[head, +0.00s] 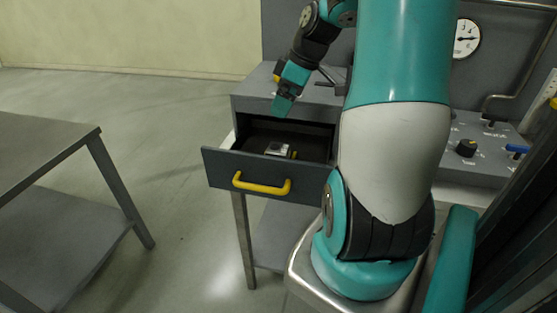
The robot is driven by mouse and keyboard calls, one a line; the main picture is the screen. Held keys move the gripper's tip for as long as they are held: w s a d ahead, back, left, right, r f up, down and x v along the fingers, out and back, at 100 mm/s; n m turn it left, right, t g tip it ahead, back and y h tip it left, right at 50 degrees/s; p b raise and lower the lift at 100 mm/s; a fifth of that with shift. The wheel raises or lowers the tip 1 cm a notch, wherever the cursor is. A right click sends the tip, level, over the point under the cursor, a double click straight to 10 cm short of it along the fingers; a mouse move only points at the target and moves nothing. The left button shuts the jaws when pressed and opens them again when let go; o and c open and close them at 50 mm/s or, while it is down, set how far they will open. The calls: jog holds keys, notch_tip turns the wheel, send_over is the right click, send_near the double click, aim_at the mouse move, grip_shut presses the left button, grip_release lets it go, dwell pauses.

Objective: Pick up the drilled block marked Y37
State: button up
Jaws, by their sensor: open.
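A small silvery block (277,149) lies inside the open drawer (240,168), with a bit of yellow beside it. It may be the drilled block, but it is too small here to read any marking or see holes. My gripper (283,105) is above the back left part of the drawer, apart from the block and empty as far as I can see. Its fingertips are small and point downward. My own arm hides the drawer's right end.
The drawer's front carries a yellow handle (262,186). A grey table (50,140) stands at the left, with clear floor between. A control panel with a black knob (466,148) and a blue switch (516,149) is at the right, under a round gauge (467,38).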

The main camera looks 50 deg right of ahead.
send_near(279, 148)
jog(key=p+x, duration=0.1)
jog(key=x, duration=0.4)
jog(key=shift+s, duration=0.2)
jog(key=shift+p+x, duration=1.15)
jog(key=shift+x, duration=1.75)
jog(key=shift+w+r, duration=0.1)
jog(key=shift+w, duration=0.05)
jog(key=c, duration=1.4)
